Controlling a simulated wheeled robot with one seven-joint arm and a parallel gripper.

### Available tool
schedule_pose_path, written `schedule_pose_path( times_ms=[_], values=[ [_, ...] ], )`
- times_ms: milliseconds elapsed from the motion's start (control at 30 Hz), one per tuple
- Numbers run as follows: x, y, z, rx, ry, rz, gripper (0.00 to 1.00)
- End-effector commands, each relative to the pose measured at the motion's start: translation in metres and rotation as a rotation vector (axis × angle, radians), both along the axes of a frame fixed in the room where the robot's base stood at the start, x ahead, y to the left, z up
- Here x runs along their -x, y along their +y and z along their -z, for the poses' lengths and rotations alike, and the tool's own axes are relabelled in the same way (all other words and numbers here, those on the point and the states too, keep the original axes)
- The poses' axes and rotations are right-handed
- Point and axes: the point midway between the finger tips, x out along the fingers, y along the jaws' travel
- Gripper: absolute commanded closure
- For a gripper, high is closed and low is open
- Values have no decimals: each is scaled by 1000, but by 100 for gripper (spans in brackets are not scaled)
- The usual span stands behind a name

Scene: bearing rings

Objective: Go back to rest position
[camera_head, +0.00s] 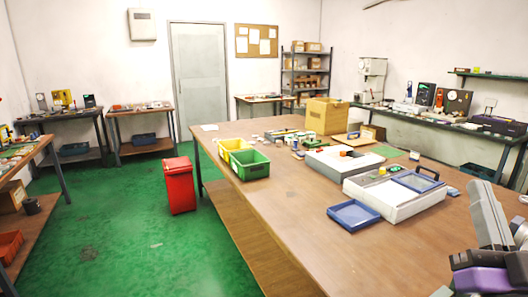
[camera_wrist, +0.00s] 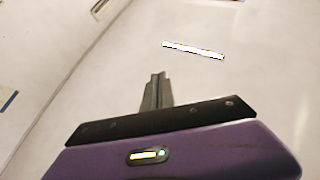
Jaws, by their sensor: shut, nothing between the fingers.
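My gripper (camera_wrist: 158,76) shows in the wrist view with its two fingers together and nothing between them. It points toward a pale wall or ceiling with a bright light strip (camera_wrist: 194,49). In the head view, part of my arm, grey with purple, shows at the lower right edge, above the near right part of the wooden table (camera_head: 300,225). The fingertips cannot be made out there.
The table carries a green bin (camera_head: 250,165), a yellow bin (camera_head: 232,149), a blue tray (camera_head: 353,215), a grey-white device (camera_head: 395,200) and a cardboard box (camera_head: 327,116). A red waste bin (camera_head: 180,185) stands on the green floor. Open floor lies at left.

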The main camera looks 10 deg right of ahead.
Motion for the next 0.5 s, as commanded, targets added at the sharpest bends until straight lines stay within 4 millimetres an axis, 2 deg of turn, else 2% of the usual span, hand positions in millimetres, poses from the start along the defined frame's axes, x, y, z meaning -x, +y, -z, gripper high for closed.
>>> schedule_pose_path(
  times_ms=[33, 200, 367, 500],
  values=[
    [6, 5, 18, -59, 4, -1, 100],
    [33, 20, 73, -198, 32, 12, 100],
    [63, 43, 127, -277, 106, 15, 100],
    [96, 68, 172, -305, 207, 7, 100]
  ],
)
